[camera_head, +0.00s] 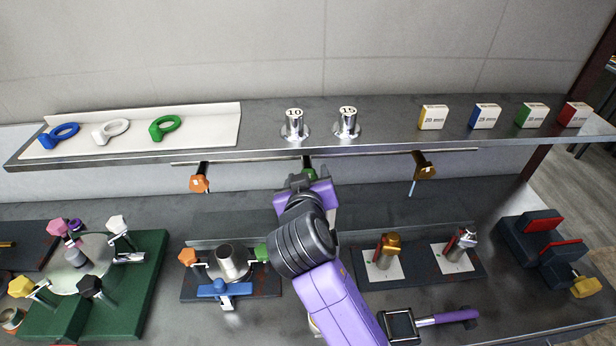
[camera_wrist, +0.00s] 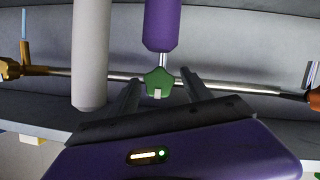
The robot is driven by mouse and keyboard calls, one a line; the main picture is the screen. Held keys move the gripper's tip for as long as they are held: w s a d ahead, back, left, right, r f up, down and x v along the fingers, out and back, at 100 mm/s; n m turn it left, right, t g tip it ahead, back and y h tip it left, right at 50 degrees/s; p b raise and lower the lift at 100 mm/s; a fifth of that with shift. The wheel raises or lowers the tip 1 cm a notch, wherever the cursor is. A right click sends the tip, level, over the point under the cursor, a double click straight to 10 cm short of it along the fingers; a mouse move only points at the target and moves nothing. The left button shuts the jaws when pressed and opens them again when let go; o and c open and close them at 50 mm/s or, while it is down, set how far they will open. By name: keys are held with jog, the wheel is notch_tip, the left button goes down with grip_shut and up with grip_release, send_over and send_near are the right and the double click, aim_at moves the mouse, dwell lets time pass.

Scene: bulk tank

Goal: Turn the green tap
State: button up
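The green tap (camera_head: 309,174) is on the bar under the shelf, between an orange tap and a brown tap. In the head view it is mostly hidden behind my gripper (camera_head: 303,182). In the wrist view the green tap (camera_wrist: 159,83) is a small knob with a white mark, near the middle. My gripper (camera_wrist: 159,77) has its two dark fingers apart, one on each side of the knob. Whether they touch it cannot be told. A second green knob (camera_head: 262,252) is on the fixture below.
The orange tap (camera_head: 199,183) and brown tap (camera_head: 425,172) flank the green one. The shelf (camera_head: 380,140) overhangs the bar. Grey (camera_wrist: 91,55) and purple (camera_wrist: 162,25) rods stand close by in the wrist view. Fixtures crowd the counter below, including a metal cup (camera_head: 231,262).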

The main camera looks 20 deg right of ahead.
jog(key=b+v, duration=0.1)
jog(key=v, duration=0.6)
jog(key=shift+s+r, duration=0.15)
jog(key=shift+s, duration=0.15)
jog(key=shift+a, duration=0.2)
